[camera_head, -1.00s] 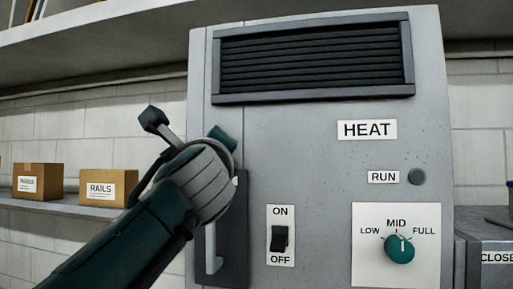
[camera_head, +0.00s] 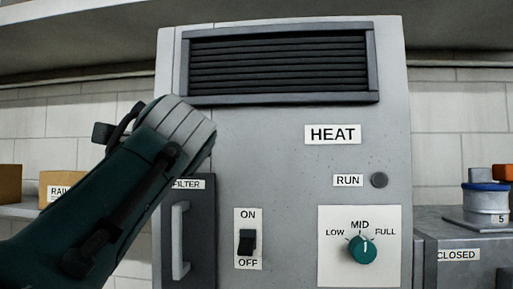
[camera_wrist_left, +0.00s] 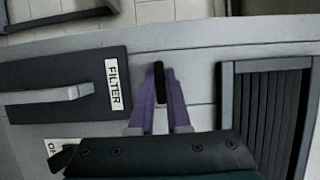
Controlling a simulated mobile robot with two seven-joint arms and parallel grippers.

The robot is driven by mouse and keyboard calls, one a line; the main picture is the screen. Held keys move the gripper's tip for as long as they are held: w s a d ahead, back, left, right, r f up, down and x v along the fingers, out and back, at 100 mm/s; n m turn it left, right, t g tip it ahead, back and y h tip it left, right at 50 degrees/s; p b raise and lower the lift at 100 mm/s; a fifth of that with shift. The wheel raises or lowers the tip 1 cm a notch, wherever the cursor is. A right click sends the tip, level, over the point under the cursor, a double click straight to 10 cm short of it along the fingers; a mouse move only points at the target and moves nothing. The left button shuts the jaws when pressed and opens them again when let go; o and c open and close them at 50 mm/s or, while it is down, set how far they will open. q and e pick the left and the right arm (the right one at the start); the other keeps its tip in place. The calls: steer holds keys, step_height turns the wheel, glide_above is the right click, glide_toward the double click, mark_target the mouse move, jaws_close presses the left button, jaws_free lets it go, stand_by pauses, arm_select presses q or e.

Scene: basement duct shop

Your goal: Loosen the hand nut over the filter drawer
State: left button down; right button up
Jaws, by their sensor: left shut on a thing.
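The filter drawer (camera_head: 202,235) is a dark panel with a light vertical handle, low on the left of the grey heater cabinet. It also shows in the left wrist view (camera_wrist_left: 30,78), with its FILTER label. In that view the hand nut (camera_wrist_left: 158,72) appears as a narrow black bar beside the label end of the drawer. My left gripper (camera_wrist_left: 160,97) has its purple fingers on either side of the nut and is shut on it. In the head view my left arm hides the nut and the fingertips. My right gripper is not in view.
The cabinet (camera_head: 290,180) carries a vent (camera_head: 280,65), an ON/OFF switch (camera_head: 246,241) and a teal knob (camera_head: 362,249) pointing about MID. Boxes (camera_head: 55,187) stand on a shelf at left. A grey unit marked CLOSED (camera_head: 458,254) stands at right, with a blue-rimmed can (camera_head: 486,203) on top.

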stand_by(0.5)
arm_select(q)
steer(key=c, duration=0.9)
jaws_free()
